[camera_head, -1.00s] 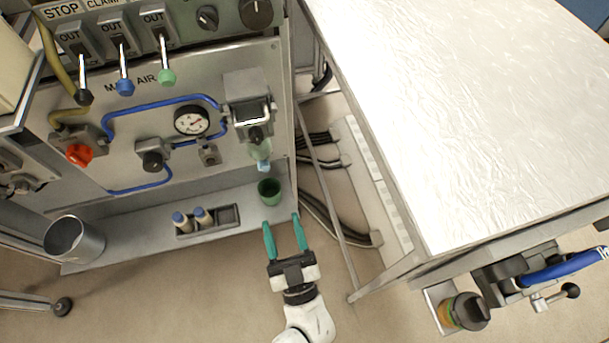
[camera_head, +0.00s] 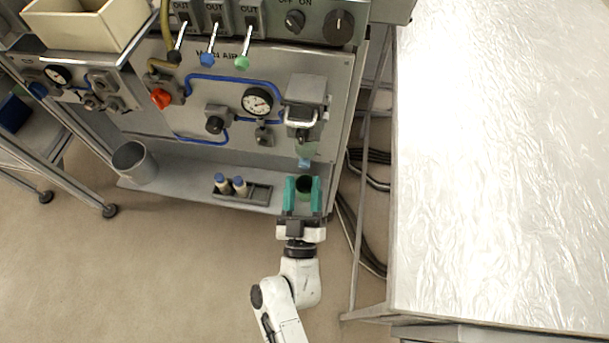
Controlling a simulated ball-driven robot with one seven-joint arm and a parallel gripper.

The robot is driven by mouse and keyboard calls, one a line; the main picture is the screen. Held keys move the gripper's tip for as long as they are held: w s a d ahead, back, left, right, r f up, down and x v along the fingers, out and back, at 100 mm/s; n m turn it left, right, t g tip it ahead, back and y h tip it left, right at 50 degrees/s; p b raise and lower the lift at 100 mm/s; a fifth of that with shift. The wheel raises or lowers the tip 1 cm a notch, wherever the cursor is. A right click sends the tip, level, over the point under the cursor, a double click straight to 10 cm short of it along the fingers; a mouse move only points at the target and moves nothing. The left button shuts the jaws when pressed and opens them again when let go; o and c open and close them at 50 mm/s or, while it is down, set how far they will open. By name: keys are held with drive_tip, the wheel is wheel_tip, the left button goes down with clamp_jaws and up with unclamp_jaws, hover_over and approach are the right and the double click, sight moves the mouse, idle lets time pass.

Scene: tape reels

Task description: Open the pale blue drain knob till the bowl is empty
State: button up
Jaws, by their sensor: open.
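The pale blue drain knob (camera_head: 304,163) hangs under the greenish clear bowl (camera_head: 306,150) of the grey filter unit on the panel. A dark green cup (camera_head: 304,187) stands on the shelf below the knob. My gripper (camera_head: 303,181) is open, with one teal finger on each side of the cup in the picture. I cannot tell whether the fingers touch the cup. The tips are just below the knob in the picture. The level of liquid in the bowl is too small to tell.
A grey shelf (camera_head: 185,176) runs below the panel. It bears a metal can (camera_head: 134,162) and a holder with two blue-capped bottles (camera_head: 240,187). A round gauge (camera_head: 257,101) and blue tubing are left of the filter unit. A large white-topped table (camera_head: 490,180) fills the right side.

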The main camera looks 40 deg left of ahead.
sight(304, 164)
drive_tip(key=shift+x, duration=1.3)
drive_tip(key=shift+c, duration=0.2)
clamp_jaws()
